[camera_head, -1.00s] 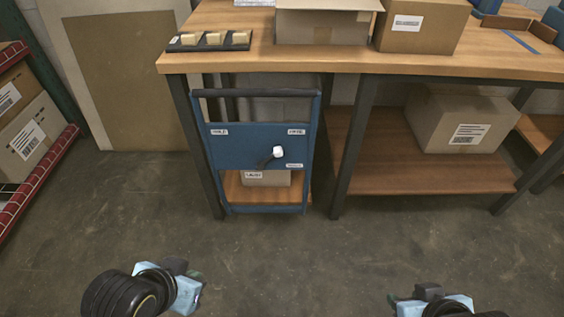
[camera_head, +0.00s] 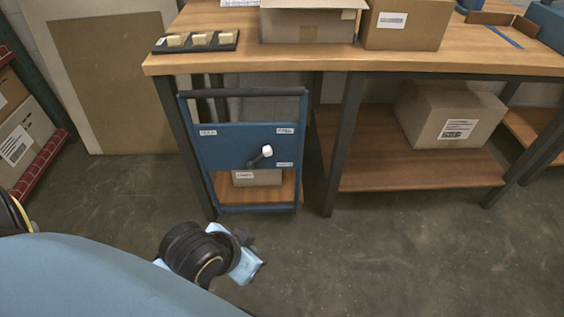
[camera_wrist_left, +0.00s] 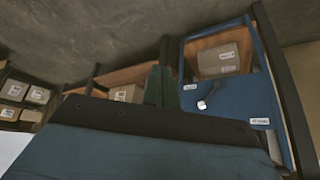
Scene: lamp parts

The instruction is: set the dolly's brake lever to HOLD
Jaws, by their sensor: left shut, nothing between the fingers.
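The blue dolly (camera_head: 230,149) stands upright in front of the workbench. Its brake lever (camera_head: 260,157) is a short dark arm with a white knob, tilted up and right from its pivot on the panel. Small white labels sit at the panel's upper left, upper right and lower right; I cannot read them surely. The lever also shows in the left wrist view (camera_wrist_left: 208,97). My left gripper (camera_head: 250,258) is shut and empty, low in front of the dolly and apart from it. Its dark fingers show in the left wrist view (camera_wrist_left: 160,85). My right gripper is out of view.
The workbench (camera_head: 380,62) holds open and closed cartons (camera_head: 405,25) and a dark tray (camera_head: 196,42) with pale blocks. A carton (camera_head: 450,115) lies on its lower shelf. A red-edged rack (camera_head: 40,165) stands at the left. The floor right of my left gripper is clear.

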